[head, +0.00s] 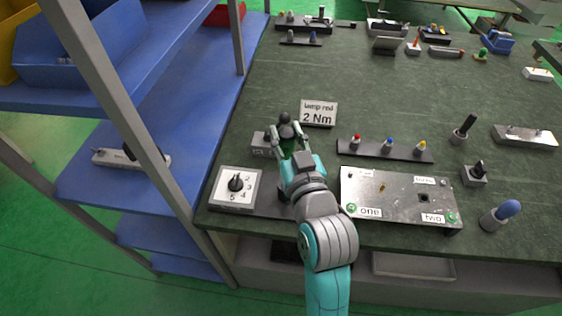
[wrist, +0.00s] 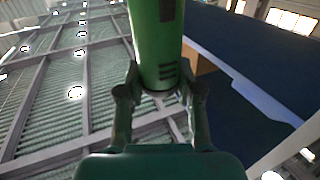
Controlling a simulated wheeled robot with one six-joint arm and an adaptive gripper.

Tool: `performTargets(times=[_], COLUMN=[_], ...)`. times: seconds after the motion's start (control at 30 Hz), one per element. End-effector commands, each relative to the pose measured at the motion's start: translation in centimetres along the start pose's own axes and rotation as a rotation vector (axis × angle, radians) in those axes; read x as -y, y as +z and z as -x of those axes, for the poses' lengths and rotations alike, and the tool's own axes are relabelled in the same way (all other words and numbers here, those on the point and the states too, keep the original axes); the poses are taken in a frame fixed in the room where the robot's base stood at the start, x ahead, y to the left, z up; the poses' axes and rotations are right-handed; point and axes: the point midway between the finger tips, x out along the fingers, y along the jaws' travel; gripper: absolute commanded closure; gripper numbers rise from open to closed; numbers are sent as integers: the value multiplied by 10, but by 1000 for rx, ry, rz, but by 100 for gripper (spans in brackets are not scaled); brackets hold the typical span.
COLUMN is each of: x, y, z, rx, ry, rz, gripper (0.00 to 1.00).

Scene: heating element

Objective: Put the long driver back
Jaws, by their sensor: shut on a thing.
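My gripper (head: 288,134) is shut on an upright green and black driver (head: 286,118) above the left front of the bench. In the wrist view the green handle (wrist: 157,40) stands between my two fingers (wrist: 159,80). The driver's lower end is hidden by my gripper and arm, so I cannot tell its length or whether it touches anything below. A small grey block (head: 262,145) stands just left of my gripper, partly hidden.
A white dial box (head: 236,188) and a metal plate (head: 400,195) flank my arm. Black-handled tools (head: 464,128) stand to the right. The bench's middle (head: 350,80) is clear.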

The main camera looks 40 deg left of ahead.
Motion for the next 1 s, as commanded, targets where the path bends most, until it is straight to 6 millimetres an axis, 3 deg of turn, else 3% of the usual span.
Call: performTargets(times=[0.53, 0.93, 0.97, 1.0], x=[0, 0, 0, 0], y=[52, 57, 58, 58], z=[0, 0, 0, 0], rx=[-1, -3, 0, -1], ry=[0, 0, 0, 0], rz=[0, 0, -1, -1], gripper=[100, 100, 63, 53])
